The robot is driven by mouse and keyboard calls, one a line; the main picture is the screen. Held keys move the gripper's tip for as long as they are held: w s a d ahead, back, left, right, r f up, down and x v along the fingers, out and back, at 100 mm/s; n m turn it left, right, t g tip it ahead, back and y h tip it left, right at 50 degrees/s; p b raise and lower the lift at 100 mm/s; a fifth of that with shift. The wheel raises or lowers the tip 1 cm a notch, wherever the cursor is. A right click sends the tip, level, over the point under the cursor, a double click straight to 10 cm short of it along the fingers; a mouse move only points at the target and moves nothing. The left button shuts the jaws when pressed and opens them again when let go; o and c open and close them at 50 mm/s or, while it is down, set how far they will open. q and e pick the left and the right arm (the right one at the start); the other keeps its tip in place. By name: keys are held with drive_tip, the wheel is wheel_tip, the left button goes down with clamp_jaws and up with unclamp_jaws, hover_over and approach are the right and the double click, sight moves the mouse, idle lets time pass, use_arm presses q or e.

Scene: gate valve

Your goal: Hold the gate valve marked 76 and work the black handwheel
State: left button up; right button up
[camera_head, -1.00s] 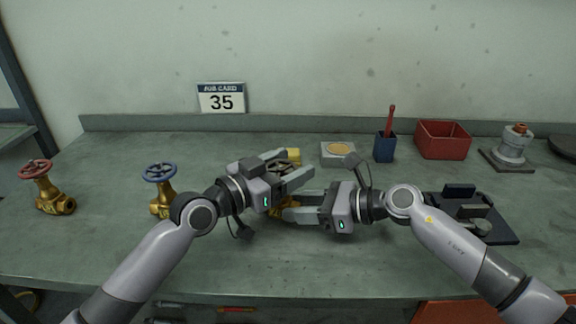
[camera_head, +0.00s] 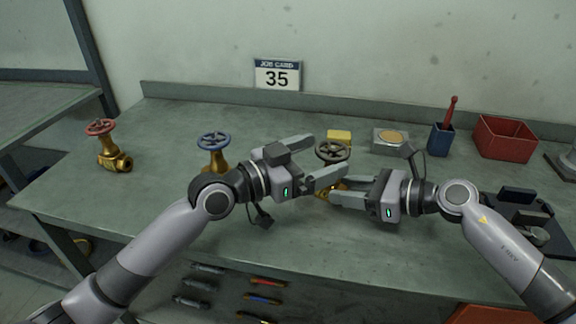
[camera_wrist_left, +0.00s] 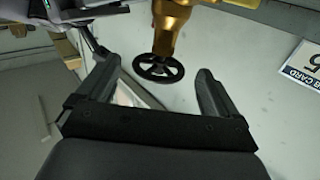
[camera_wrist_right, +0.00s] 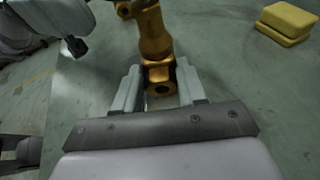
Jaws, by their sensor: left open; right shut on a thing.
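A brass gate valve (camera_head: 324,192) with a black handwheel (camera_head: 332,152) stands on the bench. My right gripper (camera_head: 334,192) is shut on its brass body; the right wrist view shows the body (camera_wrist_right: 155,45) between the fingers. My left gripper (camera_head: 329,156) is open at the handwheel, one finger on each side. In the left wrist view the wheel (camera_wrist_left: 158,67) lies between the spread fingers with gaps on both sides. No number 76 is legible on the valve. The job card (camera_head: 277,75) on the wall reads 35.
A blue-wheeled valve (camera_head: 213,142) stands to the left, close to my left arm. A red-wheeled valve (camera_head: 112,150) is farther left. A yellow block (camera_head: 340,136), blue cup (camera_head: 441,138) and red bin (camera_head: 505,138) are behind. The front left of the bench is clear.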

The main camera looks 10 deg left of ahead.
use_arm(q)
drive_tip(key=v, duration=0.6)
drive_tip(key=shift+s+a, duration=0.25)
drive_tip(key=shift+s, duration=0.05)
use_arm(e)
drive_tip(key=o, duration=0.9)
